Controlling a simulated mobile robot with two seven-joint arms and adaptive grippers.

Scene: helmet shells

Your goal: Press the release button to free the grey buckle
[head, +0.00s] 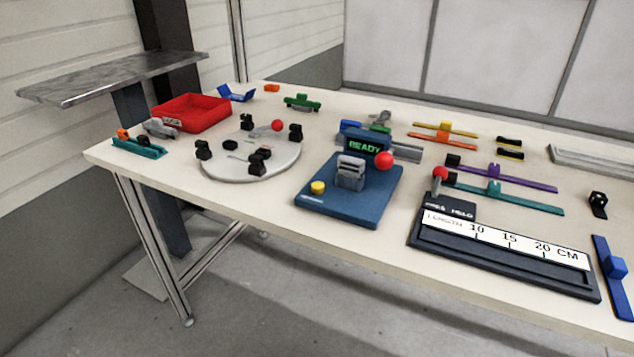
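A blue fixture (360,205) stands near the middle of the table, with a small screen (364,147) that reads READY. A grey buckle (350,173) sits upright on it, in front of the screen. A round yellow button (318,187) is on the fixture's front left corner; I cannot tell whether it is pressed. A red ball knob (384,160) is at the fixture's right side. Neither of my grippers is in view.
A round grey plate (222,165) with several black parts lies left of the fixture. A red tray (193,112) is behind it. A black length gauge (500,262) with a red knob lies to the right. Coloured strips lie further back. The table front (260,209) is clear.

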